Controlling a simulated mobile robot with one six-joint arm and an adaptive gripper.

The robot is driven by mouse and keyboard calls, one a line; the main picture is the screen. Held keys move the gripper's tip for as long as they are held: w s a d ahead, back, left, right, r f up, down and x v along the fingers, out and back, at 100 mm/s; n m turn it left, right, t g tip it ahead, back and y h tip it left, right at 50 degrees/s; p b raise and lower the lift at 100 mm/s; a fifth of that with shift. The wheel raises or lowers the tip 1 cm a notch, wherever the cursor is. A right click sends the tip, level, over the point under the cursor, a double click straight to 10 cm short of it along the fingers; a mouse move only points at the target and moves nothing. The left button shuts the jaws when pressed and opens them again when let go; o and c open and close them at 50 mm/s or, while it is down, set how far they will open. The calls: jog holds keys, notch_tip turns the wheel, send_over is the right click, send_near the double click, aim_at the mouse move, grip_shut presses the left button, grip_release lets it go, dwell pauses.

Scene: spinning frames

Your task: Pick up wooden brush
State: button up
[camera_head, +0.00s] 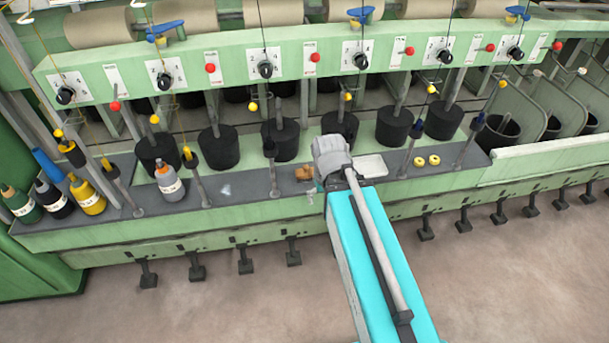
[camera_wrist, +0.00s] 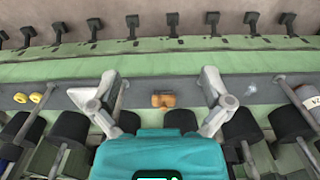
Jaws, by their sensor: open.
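The wooden brush (camera_head: 304,173) is a small brown block on the dark grey ledge of the green machine, just left of my grey wrist in the head view. In the wrist view the brush (camera_wrist: 162,99) lies in the gap between the two fingers, near the middle of the picture, with nothing touching it. My gripper (camera_wrist: 160,78) is open and empty, its grey fingers spread wide on either side of the brush. In the head view my arm hides most of the gripper.
Dark cylinders (camera_head: 285,140) and upright posts stand along the ledge. Several bottles (camera_head: 88,195) are at the left, with a grey bottle (camera_head: 170,182) nearer. Two yellow rings (camera_head: 433,160) lie to the right. The ledge left of the brush is mostly clear.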

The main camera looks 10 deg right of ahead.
jog(key=w+f+n+b, duration=0.4)
jog(key=w+n, duration=0.6)
jog(key=w, duration=0.5)
jog(key=n+b, duration=0.2)
jog(key=n, duration=0.8)
send_over(306, 171)
jog(key=shift+s+a+f+t, duration=0.1)
jog(key=shift+f+t, duration=0.3)
jog(key=shift+f, duration=0.8)
jog(key=shift+f+b, duration=0.1)
jog(key=shift+b, duration=0.2)
jog(key=f+b, duration=0.8)
jog(key=shift+w+f, duration=0.2)
jog(key=shift+w, duration=0.05)
jog(key=shift+f+b, duration=0.15)
jog(key=shift+b, duration=0.2)
jog(key=shift+w+f+b, duration=0.15)
jog(key=shift+f+b, duration=2.3)
